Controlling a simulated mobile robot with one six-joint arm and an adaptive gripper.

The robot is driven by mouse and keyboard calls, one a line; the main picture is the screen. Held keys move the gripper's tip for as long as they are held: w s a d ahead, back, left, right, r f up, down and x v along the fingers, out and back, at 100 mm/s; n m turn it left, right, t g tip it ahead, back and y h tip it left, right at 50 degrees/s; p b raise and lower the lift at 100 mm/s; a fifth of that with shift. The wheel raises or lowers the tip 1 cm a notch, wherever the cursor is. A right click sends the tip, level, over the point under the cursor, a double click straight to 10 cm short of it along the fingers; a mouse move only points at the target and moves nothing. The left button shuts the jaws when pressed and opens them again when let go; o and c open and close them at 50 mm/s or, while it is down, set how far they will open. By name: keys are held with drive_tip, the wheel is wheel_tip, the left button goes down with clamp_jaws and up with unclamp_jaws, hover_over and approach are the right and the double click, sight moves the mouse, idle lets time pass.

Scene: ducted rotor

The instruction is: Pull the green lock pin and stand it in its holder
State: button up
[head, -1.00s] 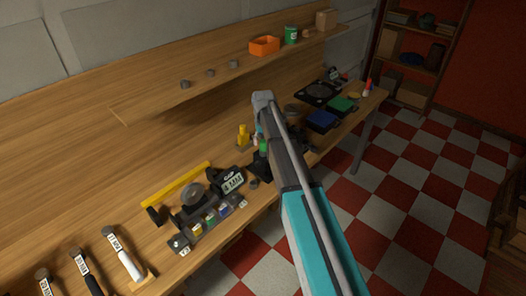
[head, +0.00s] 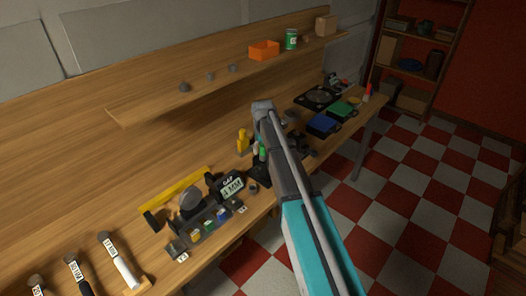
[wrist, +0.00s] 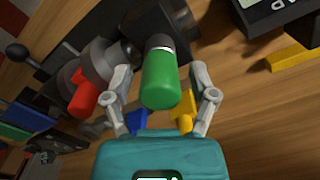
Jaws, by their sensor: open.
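The green lock pin (wrist: 160,78) shows in the wrist view as a thick green handle with a pale ring, its far end meeting a dark block (wrist: 158,22). My gripper (wrist: 163,88) is open, with one finger on each side of the green handle and a visible gap at both sides. In the head view a small green part (head: 263,152) shows beside my arm; my fingers are hidden there behind the arm. I cannot make out the pin's holder for certain.
In the wrist view a red-handled part (wrist: 82,98) lies left of my left finger, and blue (wrist: 137,122) and yellow (wrist: 183,108) parts show beyond the fingers. The head view shows a gauge with a display (head: 231,188), a tool rack (head: 205,228) and an orange bin (head: 264,50) on the shelf.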

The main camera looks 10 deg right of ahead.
idle(0.5)
clamp_jaws()
